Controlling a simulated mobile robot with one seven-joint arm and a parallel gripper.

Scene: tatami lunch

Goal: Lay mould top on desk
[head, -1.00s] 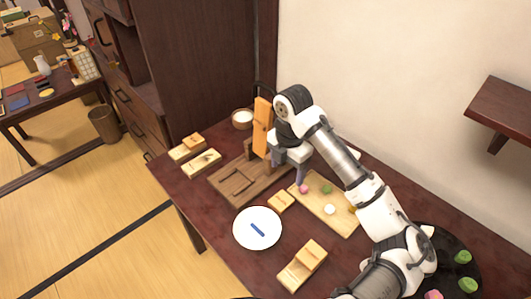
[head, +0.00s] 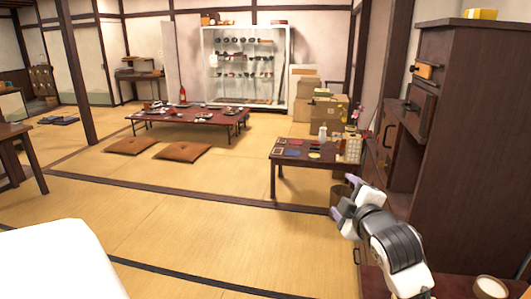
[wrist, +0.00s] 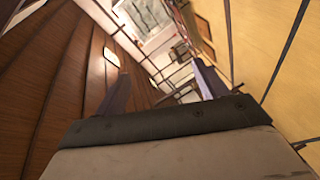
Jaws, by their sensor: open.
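No mould top can be made out in either current view. My gripper (head: 344,198) is open at the right of the head view, in front of the tall dark cabinet and left of the bowl. In the wrist view its two fingers stand wide apart (wrist: 160,88) with nothing between them. A corner of the dark red desk top (head: 452,286) shows at the bottom right of the head view, partly behind my arm. Most of that desk is out of view.
A white-filled bowl (head: 491,287) stands on the desk corner. The tall dark cabinet (head: 465,150) rises behind my arm. A small dark table (head: 290,163) with small items and a low red table (head: 190,118) stand farther off. Tatami floor (head: 200,225) is open at left.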

